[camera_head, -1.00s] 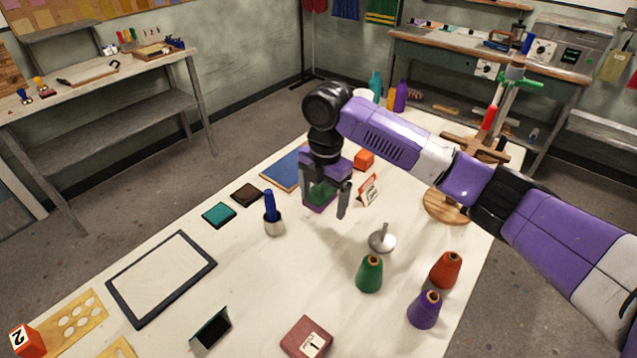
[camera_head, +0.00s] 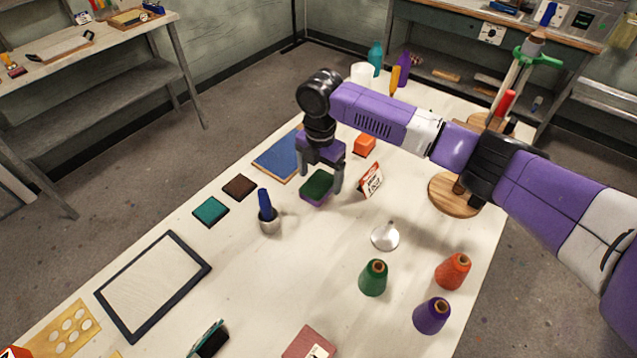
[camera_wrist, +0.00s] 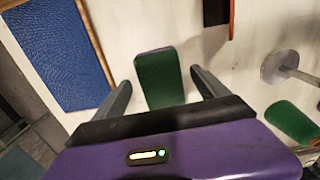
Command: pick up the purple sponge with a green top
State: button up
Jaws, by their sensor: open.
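The purple sponge with a green top (camera_head: 317,187) lies on the white table, green side up, with purple showing along its lower edge. It also shows in the wrist view (camera_wrist: 160,78), just beyond and between the two fingers. My gripper (camera_head: 322,180) is open above and around the sponge's far end. In the wrist view my gripper (camera_wrist: 160,92) has one finger on each side of the sponge, with a visible gap on both sides. I cannot tell the exact height of the fingertips over the table.
A blue board (camera_head: 277,160) lies left of the sponge. A small sign (camera_head: 371,181) and an orange block (camera_head: 364,145) stand close on the right. A metal funnel-like piece (camera_head: 385,237) is front right.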

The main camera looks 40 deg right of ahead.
aim_at(320, 182)
jog(key=shift+f, duration=0.9)
jog(key=shift+c, duration=0.3)
jog(key=shift+a, duration=0.1)
jog(key=c, duration=1.4)
jog(key=shift+o, duration=0.2)
jog(key=shift+r, duration=0.15)
notch_tip(320, 182, up, 20)
jog(key=b, duration=0.2)
jog(key=shift+b, duration=0.4)
